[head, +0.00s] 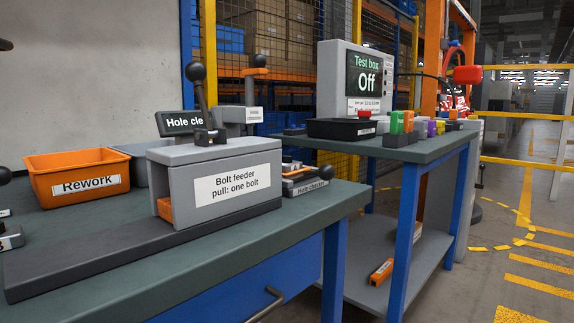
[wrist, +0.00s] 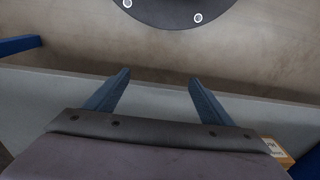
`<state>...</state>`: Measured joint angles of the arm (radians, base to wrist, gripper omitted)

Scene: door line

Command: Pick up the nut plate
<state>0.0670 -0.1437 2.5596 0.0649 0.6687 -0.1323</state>
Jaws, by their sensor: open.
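I cannot make out a nut plate for certain in either view. A small orange piece with a pale label (head: 381,270) lies on the grey lower shelf (head: 360,300) of the rear bench in the head view; I cannot tell what it is. My gripper (wrist: 158,76) shows in the wrist view with its two blue-grey fingers wide apart and nothing between them. It is over a pale grey surface (wrist: 60,95). An orange-and-white labelled thing (wrist: 278,151) shows partly at the lower right, beside the gripper. My gripper is not seen in the head view.
A grey bolt feeder (head: 220,185), an orange Rework bin (head: 75,178) and a hole checker (head: 305,183) stand on the front bench. The rear bench holds a test box (head: 350,60) reading Off and several coloured blocks (head: 408,121). Blue legs (head: 400,245) flank the shelf.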

